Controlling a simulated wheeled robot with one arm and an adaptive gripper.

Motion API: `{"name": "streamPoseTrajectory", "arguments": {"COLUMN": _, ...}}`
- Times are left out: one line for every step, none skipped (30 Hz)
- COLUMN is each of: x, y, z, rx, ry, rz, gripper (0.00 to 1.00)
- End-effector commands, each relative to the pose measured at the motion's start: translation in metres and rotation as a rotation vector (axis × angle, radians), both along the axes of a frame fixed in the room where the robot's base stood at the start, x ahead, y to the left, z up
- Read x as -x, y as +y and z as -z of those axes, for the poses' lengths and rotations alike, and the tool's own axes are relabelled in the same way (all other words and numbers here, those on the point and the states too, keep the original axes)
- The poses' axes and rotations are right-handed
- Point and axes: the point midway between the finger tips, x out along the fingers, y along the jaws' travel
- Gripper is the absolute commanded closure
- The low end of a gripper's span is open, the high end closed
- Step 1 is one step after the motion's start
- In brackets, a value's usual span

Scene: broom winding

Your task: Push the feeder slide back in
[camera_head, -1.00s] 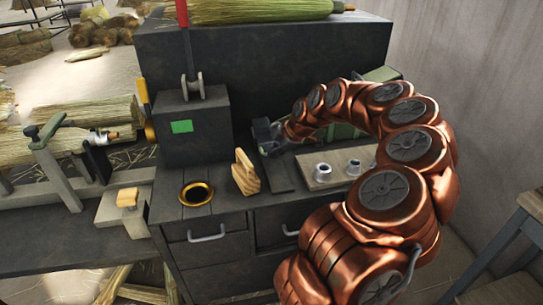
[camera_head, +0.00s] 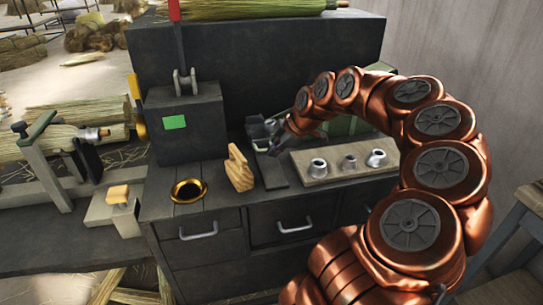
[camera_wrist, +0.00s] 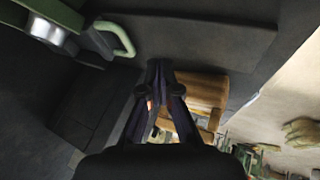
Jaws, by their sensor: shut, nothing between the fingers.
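The feeder (camera_head: 257,131) is a small grey-green fitting at the back of the bench, right of the dark box with a green label. A dark flat strip (camera_head: 271,174), which looks like the slide, runs from it toward the bench front. My gripper (camera_head: 274,151) is over the strip's back end, close to the feeder; I cannot tell whether it touches. In the wrist view my gripper (camera_wrist: 160,68) is shut and empty, with a pale green handle (camera_wrist: 117,38) to its upper left, apart from the fingers. How far the slide sticks out is unclear.
A wooden brush-like block (camera_head: 239,168) stands just left of the strip. A board (camera_head: 335,172) with three metal fittings lies to the right. A grey wall (camera_head: 440,50) bounds the right.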

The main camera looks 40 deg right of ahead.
Motion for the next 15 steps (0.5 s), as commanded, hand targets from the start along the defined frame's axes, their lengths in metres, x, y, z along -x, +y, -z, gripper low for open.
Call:
{"name": "streamPoseTrajectory", "arguments": {"x": 0.005, "y": -0.001, "z": -0.010, "rx": 0.002, "ry": -0.005, "rz": 0.001, "gripper": 1.00}}
{"name": "streamPoseTrajectory", "arguments": {"x": 0.008, "y": -0.002, "z": -0.015, "rx": 0.003, "ry": -0.006, "rz": 0.001, "gripper": 1.00}}
{"name": "streamPoseTrajectory", "arguments": {"x": 0.012, "y": -0.003, "z": -0.021, "rx": 0.002, "ry": -0.008, "rz": 0.001, "gripper": 1.00}}
{"name": "streamPoseTrajectory", "arguments": {"x": 0.015, "y": -0.004, "z": -0.025, "rx": 0.001, "ry": -0.007, "rz": 0.002, "gripper": 1.00}}
{"name": "streamPoseTrajectory", "arguments": {"x": 0.018, "y": -0.005, "z": -0.030, "rx": 0.001, "ry": -0.005, "rz": 0.003, "gripper": 1.00}}
{"name": "streamPoseTrajectory", "arguments": {"x": 0.022, "y": -0.006, "z": -0.035, "rx": 0.000, "ry": -0.004, "rz": 0.003, "gripper": 1.00}}
{"name": "streamPoseTrajectory", "arguments": {"x": 0.024, "y": -0.007, "z": -0.039, "rx": 0.001, "ry": -0.006, "rz": 0.005, "gripper": 1.00}}
{"name": "streamPoseTrajectory", "arguments": {"x": 0.027, "y": -0.008, "z": -0.043, "rx": 0.001, "ry": -0.007, "rz": 0.005, "gripper": 1.00}}
{"name": "streamPoseTrajectory", "arguments": {"x": 0.029, "y": -0.008, "z": -0.048, "rx": 0.001, "ry": -0.006, "rz": 0.005, "gripper": 1.00}}
{"name": "streamPoseTrajectory", "arguments": {"x": 0.031, "y": -0.009, "z": -0.050, "rx": 0.000, "ry": -0.005, "rz": 0.004, "gripper": 1.00}}
{"name": "streamPoseTrajectory", "arguments": {"x": 0.033, "y": -0.008, "z": -0.053, "rx": 0.000, "ry": -0.004, "rz": 0.003, "gripper": 1.00}}
{"name": "streamPoseTrajectory", "arguments": {"x": 0.035, "y": -0.008, "z": -0.056, "rx": -0.001, "ry": -0.003, "rz": 0.001, "gripper": 1.00}}
{"name": "streamPoseTrajectory", "arguments": {"x": 0.037, "y": -0.008, "z": -0.058, "rx": -0.001, "ry": -0.003, "rz": 0.001, "gripper": 1.00}}
{"name": "streamPoseTrajectory", "arguments": {"x": 0.038, "y": -0.008, "z": -0.060, "rx": -0.001, "ry": -0.003, "rz": 0.000, "gripper": 1.00}}
{"name": "streamPoseTrajectory", "arguments": {"x": 0.039, "y": -0.008, "z": -0.061, "rx": -0.001, "ry": -0.003, "rz": 0.000, "gripper": 1.00}}
